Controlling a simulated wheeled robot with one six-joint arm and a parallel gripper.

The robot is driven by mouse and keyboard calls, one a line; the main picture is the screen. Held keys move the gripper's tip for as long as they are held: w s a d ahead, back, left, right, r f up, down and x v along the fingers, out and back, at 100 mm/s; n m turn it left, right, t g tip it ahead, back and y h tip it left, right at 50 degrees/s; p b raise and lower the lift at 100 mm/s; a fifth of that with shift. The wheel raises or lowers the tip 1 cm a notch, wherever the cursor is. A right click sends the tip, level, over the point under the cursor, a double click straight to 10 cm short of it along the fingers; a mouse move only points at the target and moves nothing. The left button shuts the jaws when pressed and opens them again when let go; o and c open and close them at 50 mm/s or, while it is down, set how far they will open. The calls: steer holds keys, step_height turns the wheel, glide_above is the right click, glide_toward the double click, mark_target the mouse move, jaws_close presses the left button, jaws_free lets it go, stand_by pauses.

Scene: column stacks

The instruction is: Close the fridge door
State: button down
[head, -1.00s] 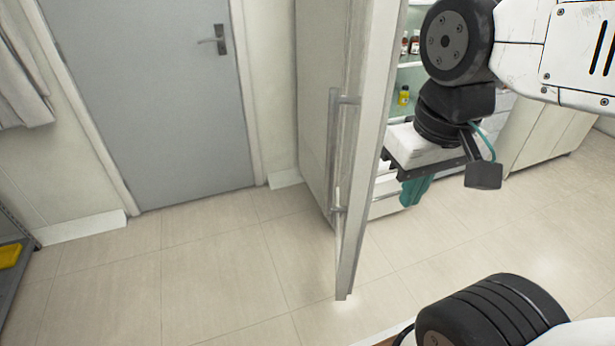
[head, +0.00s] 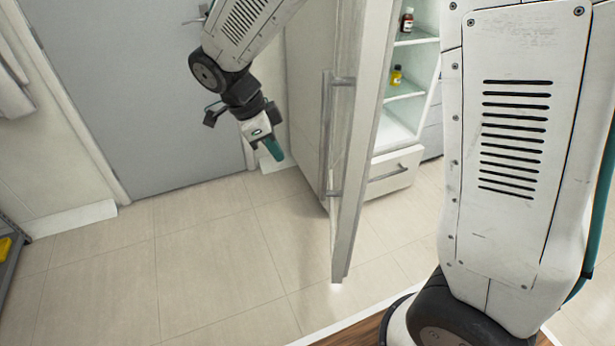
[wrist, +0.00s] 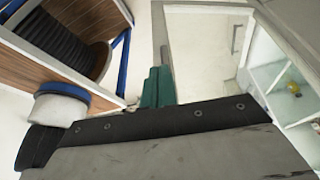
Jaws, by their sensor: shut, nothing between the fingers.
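The fridge door (head: 368,110) stands wide open in the head view, nearly edge-on, with a long vertical bar handle (head: 325,135) on its left face. To its right is the open fridge interior (head: 398,130), with white walls and glass shelves. My gripper (head: 274,150) is left of the door and its handle, apart from both, with teal fingers pointing down. The fingers are shut with nothing between them. In the wrist view the teal fingers (wrist: 157,86) show at the middle, and the lit fridge interior (wrist: 280,75) is at the right.
A brown bottle (head: 407,20) and a yellow bottle (head: 396,76) stand on the fridge shelves. A white drawer (head: 390,175) is below. A grey room door (head: 130,100) is behind my gripper. The tiled floor (head: 200,255) in front is clear.

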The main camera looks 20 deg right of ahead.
steer(key=s+d+f, duration=0.1)
steer(key=d+f, duration=0.6)
steer(key=f, duration=0.2)
steer(key=shift+s+f+m, duration=0.25)
steer(key=shift+f+m, duration=0.05)
steer(key=shift+f, duration=0.1)
